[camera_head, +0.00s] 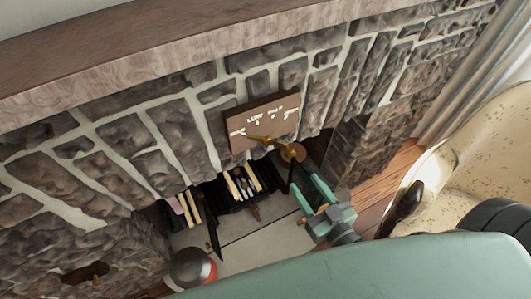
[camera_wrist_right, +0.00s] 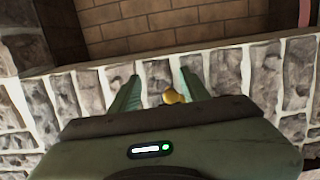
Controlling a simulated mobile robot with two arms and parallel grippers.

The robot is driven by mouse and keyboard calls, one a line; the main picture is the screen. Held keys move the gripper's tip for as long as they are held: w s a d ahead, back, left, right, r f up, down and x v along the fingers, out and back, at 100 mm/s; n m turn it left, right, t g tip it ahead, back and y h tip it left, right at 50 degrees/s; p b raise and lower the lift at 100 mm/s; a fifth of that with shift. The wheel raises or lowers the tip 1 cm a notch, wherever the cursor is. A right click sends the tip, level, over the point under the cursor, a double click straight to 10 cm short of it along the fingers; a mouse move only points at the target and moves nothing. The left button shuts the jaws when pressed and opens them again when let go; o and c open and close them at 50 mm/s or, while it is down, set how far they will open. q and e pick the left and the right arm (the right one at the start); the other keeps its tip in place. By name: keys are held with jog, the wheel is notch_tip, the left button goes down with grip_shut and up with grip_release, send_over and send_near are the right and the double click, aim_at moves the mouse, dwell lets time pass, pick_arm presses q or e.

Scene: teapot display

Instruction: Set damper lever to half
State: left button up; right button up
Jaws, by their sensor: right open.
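The brass damper lever (camera_head: 270,141) is mounted at a dark brown plaque (camera_head: 262,112) on the stone fireplace front. It runs from a round brass pivot (camera_head: 293,152) at the right toward the plaque's lower left. White marks and lettering on the plaque are too small to read. My right gripper (camera_head: 309,188) is open and empty, below and right of the lever, apart from it in the head view. In the right wrist view, a brass knob (camera_wrist_right: 173,97) shows between the open green fingers of my right gripper (camera_wrist_right: 160,76); contact cannot be told. My left gripper is not in view.
The stone wall (camera_head: 130,135) surrounds the lever, with a wooden mantel (camera_head: 190,45) above. A dark grate with pale logs (camera_head: 240,185) stands in the firebox below. A cream upholstered seat (camera_head: 480,150) is at the right. Brick lining (camera_wrist_right: 160,22) shows in the wrist view.

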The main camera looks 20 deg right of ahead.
aim_at(292, 155)
jog(key=shift+t+y, duration=0.3)
jog(key=shift+t, duration=0.3)
jog(key=w+r, duration=0.1)
jog(key=w, duration=0.1)
jog(key=w+a+r, duration=0.1)
jog(key=w+r, duration=0.1)
jog(key=w+a+r, duration=0.1)
jog(key=w+r, duration=0.1)
jog(key=w, duration=0.1)
jog(key=shift+w+p, duration=0.1)
jog(key=shift+p, duration=0.25)
jog(key=shift+w, duration=0.5)
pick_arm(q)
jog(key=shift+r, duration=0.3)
pick_arm(e)
jog(key=shift+a, duration=0.1)
grip_shut()
jog(key=shift+w+r, duration=0.1)
jog(key=shift+r, duration=0.15)
